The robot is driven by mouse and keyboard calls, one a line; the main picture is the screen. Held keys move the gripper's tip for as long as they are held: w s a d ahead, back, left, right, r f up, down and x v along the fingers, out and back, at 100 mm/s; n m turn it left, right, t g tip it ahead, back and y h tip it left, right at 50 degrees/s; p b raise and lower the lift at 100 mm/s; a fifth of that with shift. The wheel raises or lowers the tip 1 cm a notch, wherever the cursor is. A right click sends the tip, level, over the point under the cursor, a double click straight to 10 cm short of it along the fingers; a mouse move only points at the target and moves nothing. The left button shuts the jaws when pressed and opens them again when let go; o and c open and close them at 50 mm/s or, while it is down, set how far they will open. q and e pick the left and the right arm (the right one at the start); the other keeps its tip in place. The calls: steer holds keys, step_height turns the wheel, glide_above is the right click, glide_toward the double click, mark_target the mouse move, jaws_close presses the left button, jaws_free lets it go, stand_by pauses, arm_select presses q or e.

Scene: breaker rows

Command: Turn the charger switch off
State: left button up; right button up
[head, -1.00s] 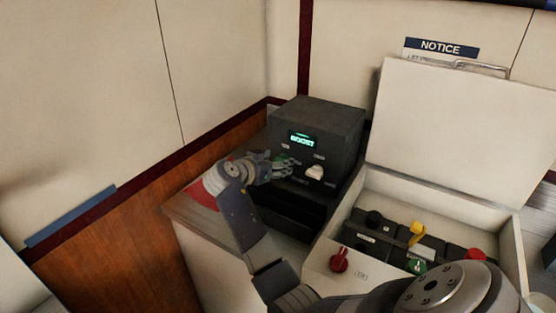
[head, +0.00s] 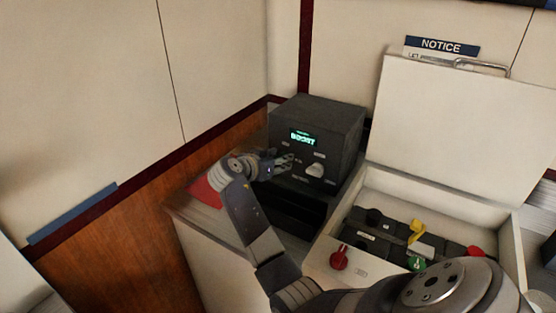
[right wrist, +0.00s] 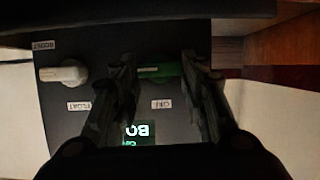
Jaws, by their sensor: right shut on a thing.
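The dark charger box (head: 322,118) stands on a cabinet top, with its green display (head: 303,138) reading BOOST. My right gripper (head: 288,162) is at the left part of its front face. In the right wrist view, the fingers (right wrist: 160,68) are shut on the green charger switch (right wrist: 158,71), one on each side of it. A small label (right wrist: 161,104) by the switch appears upside down and is hard to read. A white knob (right wrist: 62,73) with BOOST and FLOAT labels is beside it; it also shows in the head view (head: 316,170). My left gripper is out of view.
An open white box (head: 512,215) at the right holds dark blocks with yellow, green and red knobs. A red switch (head: 339,257) is on its front. Its raised lid (head: 440,130) stands close to the charger. Walls are behind.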

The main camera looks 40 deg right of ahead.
steer(key=shift+w+a+f+n+g+h, duration=0.2)
steer(key=shift+n+g, duration=0.25)
steer(key=shift+n, duration=0.3)
steer(key=shift+w+d+r+n+g+h, duration=0.15)
steer(key=shift+n+g+h, duration=0.3)
steer(key=shift+n, duration=0.35)
steer(key=shift+w+a+f+n+g+h, duration=0.15)
steer(key=shift+n+g, duration=0.35)
steer(key=shift+n, duration=0.25)
steer(key=shift+s+d+b, duration=0.1)
steer(key=shift+b, duration=0.2)
steer(key=o, duration=1.1)
steer(key=shift+c, duration=0.2)
steer(key=v, duration=1.2)
